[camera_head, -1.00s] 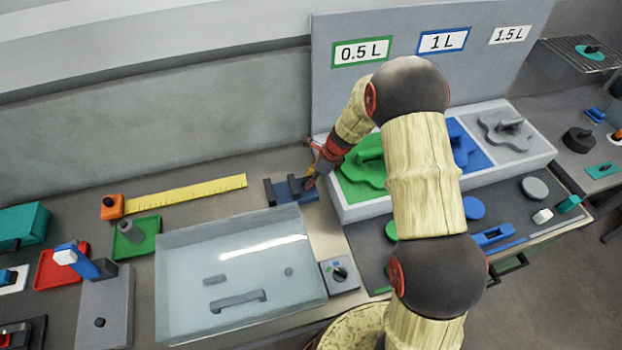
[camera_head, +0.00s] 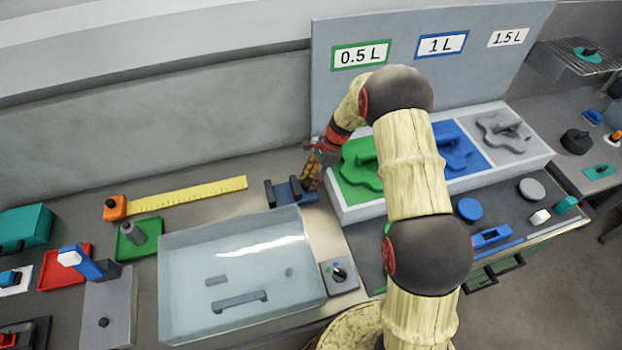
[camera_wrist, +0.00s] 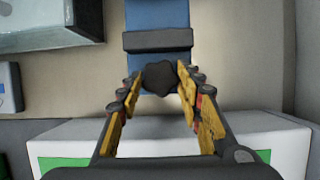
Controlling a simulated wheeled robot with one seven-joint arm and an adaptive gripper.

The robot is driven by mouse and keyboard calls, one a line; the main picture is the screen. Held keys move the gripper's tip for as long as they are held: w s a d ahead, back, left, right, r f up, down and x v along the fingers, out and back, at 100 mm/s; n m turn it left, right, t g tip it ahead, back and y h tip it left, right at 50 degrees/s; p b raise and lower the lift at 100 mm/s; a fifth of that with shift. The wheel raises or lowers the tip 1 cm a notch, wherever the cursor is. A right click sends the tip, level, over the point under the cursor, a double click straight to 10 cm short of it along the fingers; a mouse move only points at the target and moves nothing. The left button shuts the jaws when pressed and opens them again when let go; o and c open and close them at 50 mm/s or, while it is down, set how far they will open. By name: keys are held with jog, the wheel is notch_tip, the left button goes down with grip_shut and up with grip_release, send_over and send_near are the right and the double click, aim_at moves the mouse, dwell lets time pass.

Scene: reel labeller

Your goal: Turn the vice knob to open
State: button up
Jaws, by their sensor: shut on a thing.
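The vice is a blue base (camera_head: 297,199) with two dark jaws, on the bench left of the green 0.5 L plate. In the wrist view its blue body (camera_wrist: 157,14) and one dark jaw (camera_wrist: 158,40) show at the top. The dark lobed vice knob (camera_wrist: 160,77) lies between my fingertips. My gripper (camera_wrist: 158,83) is shut on the knob, with a yellow finger on each side. In the head view my gripper (camera_head: 312,172) is at the right end of the vice, and it hides the knob there.
A clear-lidded box (camera_head: 240,275) stands in front of the vice, with a small dial unit (camera_head: 339,275) beside it. A white tray (camera_head: 360,213) with green, blue and grey plates is close on the right. A yellow ruler (camera_head: 190,194) lies to the left.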

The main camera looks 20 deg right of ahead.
jog(key=n, duration=0.2)
jog(key=n+g, duration=0.1)
jog(key=n, duration=0.1)
jog(key=n+g, duration=0.1)
jog(key=n, duration=0.1)
jog(key=shift+w, duration=0.25)
jog(key=shift+s+a+f, duration=0.1)
jog(key=shift+s+a, duration=0.05)
jog(key=shift+a, duration=0.05)
dwell(0.9)
jog(key=o, duration=1)
jog(key=shift+a, duration=0.15)
jog(key=shift+o, duration=1)
jog(key=shift+d, duration=0.25)
